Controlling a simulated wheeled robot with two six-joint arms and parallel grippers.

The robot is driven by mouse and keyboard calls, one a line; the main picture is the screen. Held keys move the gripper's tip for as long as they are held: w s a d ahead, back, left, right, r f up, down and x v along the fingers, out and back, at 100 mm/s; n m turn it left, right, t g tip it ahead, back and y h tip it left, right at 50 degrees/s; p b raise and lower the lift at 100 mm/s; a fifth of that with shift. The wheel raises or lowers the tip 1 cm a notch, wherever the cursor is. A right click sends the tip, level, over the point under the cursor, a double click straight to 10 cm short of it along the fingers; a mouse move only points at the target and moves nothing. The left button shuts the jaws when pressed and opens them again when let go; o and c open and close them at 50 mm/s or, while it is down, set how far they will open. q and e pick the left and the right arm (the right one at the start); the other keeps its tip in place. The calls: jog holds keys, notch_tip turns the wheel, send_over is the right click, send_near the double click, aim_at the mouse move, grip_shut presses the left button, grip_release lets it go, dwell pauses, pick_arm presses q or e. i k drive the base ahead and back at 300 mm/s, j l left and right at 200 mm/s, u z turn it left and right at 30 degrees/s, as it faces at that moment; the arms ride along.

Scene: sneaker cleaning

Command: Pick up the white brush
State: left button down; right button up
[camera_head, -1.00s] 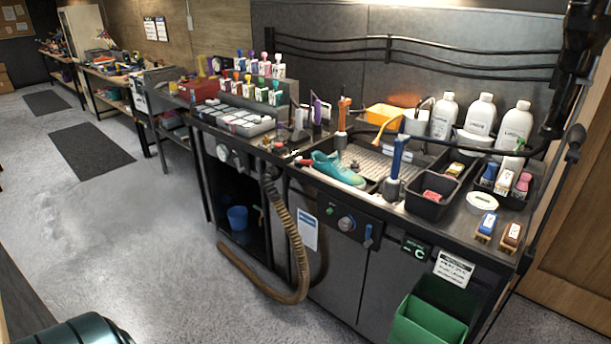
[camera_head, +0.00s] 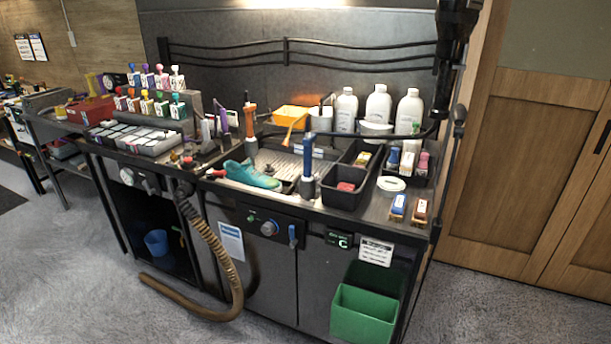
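A black caddy (camera_head: 427,184) at the right end of the bench holds several small brushes. A blue-topped brush (camera_head: 398,207) and a brown-topped brush (camera_head: 420,211) lie on the bench's front right corner. Neither of my grippers is in view.
A teal sneaker (camera_head: 250,175) rests by the sink grate in the middle of the bench. White bottles (camera_head: 378,107) stand behind the caddy. A green bin (camera_head: 363,315) hangs below. Floor on the right is clear.

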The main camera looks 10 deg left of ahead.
aim_at(407, 165)
jog(key=i+j, duration=0.1)
jog(key=i, duration=1)
